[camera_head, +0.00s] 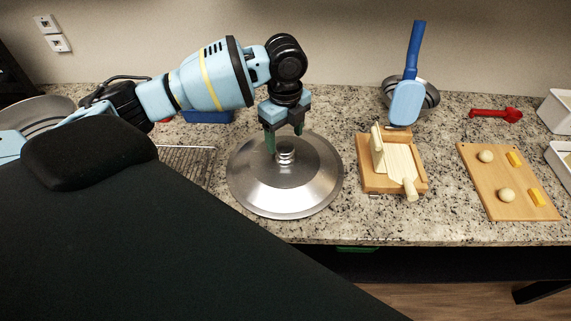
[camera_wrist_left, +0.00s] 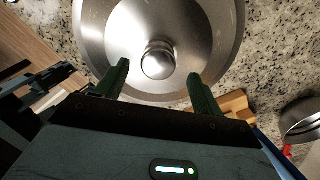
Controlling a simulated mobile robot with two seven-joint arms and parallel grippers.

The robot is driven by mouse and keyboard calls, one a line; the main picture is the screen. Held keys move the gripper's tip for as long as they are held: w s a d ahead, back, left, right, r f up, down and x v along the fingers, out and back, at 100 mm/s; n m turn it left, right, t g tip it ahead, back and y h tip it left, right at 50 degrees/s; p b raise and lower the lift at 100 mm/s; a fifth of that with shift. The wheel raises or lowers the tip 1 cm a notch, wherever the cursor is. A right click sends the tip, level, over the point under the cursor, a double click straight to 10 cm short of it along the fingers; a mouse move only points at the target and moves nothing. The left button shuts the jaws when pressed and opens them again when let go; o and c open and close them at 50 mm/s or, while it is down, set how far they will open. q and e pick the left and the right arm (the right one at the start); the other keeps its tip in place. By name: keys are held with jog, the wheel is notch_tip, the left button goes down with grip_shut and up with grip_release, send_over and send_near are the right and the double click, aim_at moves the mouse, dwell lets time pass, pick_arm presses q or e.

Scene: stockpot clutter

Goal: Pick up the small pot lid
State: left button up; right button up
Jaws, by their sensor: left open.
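The pot lid (camera_head: 285,190) is a round, shiny metal disc with a knob (camera_head: 286,151) at its centre. It sits on the speckled counter in the middle of the head view. My left gripper (camera_head: 284,146) is just above the lid at the knob, pointing down, with its green fingers apart. In the left wrist view the lid (camera_wrist_left: 205,60) fills the upper middle, and the knob (camera_wrist_left: 158,62) shows ahead of and between the two open fingertips (camera_wrist_left: 158,72). No grip on the knob shows. My right gripper is not in view.
Right of the lid is a wooden board with a wooden press (camera_head: 375,176). Behind it a blue spatula (camera_head: 408,103) leans in a metal bowl (camera_head: 432,97). Farther right are a cutting board (camera_head: 490,190) and a red utensil (camera_head: 497,114). A wire rack (camera_head: 195,160) lies left.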

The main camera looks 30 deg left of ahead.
aim_at(285, 147)
pick_arm(q)
jog(key=shift+s+f, duration=0.15)
jog(key=shift+f, duration=2.4)
jog(key=shift+c, duration=0.5)
grip_shut()
